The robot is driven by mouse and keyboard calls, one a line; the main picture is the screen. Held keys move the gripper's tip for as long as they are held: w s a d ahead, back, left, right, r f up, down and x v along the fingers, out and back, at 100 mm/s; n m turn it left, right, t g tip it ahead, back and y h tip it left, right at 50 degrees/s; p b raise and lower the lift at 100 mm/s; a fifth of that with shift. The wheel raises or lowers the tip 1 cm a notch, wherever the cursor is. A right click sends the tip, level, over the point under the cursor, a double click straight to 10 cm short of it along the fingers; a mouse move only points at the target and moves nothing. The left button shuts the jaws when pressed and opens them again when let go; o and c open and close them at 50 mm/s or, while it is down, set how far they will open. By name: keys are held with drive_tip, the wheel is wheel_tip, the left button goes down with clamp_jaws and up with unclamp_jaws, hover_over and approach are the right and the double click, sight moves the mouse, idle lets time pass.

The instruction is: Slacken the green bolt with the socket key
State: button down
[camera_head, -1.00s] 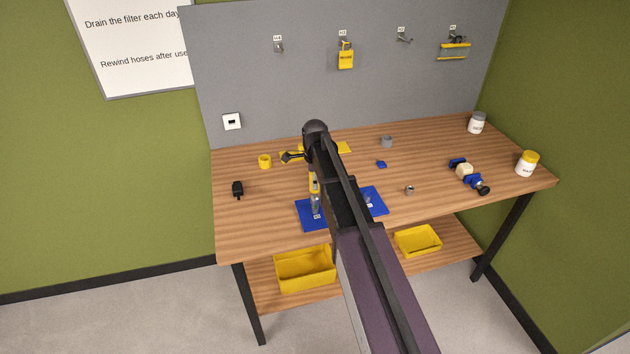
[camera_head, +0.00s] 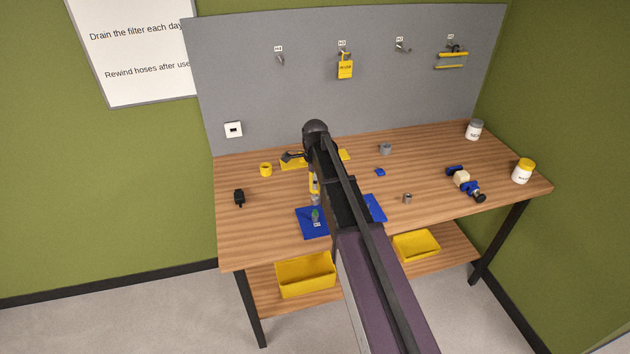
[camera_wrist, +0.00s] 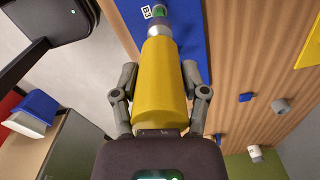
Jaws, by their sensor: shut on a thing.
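My gripper (camera_wrist: 160,88) is shut on the yellow handle of the socket key (camera_wrist: 163,70) in the wrist view. The key's grey metal socket (camera_wrist: 158,29) points away from the gripper. The green bolt (camera_wrist: 160,12) shows just past the socket's end. In the head view the key (camera_head: 314,183) hangs over the blue plate (camera_head: 307,230), and the green bolt (camera_head: 315,214) stands on that plate, visible below the socket. Whether the socket touches the bolt is unclear. My arm hides the middle of the plate.
A black item (camera_head: 239,197) and a yellow ring (camera_head: 265,169) lie left on the table. A yellow padlock (camera_head: 345,68) hangs on the board.

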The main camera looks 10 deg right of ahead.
drive_tip(key=shift+r+p, duration=0.8)
drive_tip(key=shift+r, duration=0.15)
